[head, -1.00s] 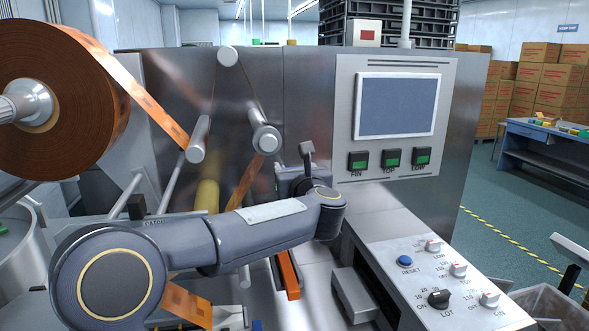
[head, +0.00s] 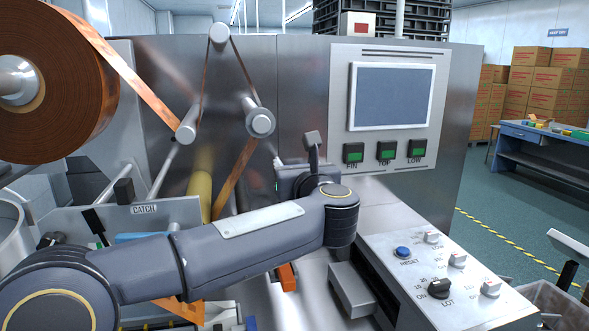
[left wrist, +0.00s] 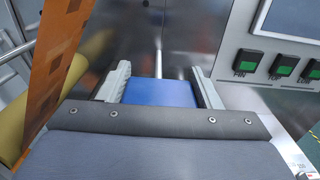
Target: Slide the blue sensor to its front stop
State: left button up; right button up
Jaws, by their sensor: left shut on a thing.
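The blue sensor (left wrist: 160,92) shows in the left wrist view as a blue block between the two pale ridged fingers of my left gripper (left wrist: 160,76). The fingers are shut on its sides. Its lower part is hidden by the gripper's grey body. In the head view my left forearm and wrist reach in front of the machine, and the sensor and fingertips are hidden there. A front stop cannot be made out in either view. My right gripper is not in view.
An orange film web (head: 235,180) runs down past rollers close to my left wrist. A control panel with screen (head: 391,97) stands behind. A sloped knob panel (head: 445,275) and a grey block (head: 352,290) lie to the right. An orange bar (head: 287,277) shows below my forearm.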

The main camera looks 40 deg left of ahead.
pick_arm(q)
jog(key=o, duration=1.4)
jog(key=b+v, duration=0.2)
jog(key=v, duration=0.4)
jog(key=shift+s+d, duration=0.2)
jog(key=shift+d, duration=0.15)
jog(key=shift+s+d, duration=0.35)
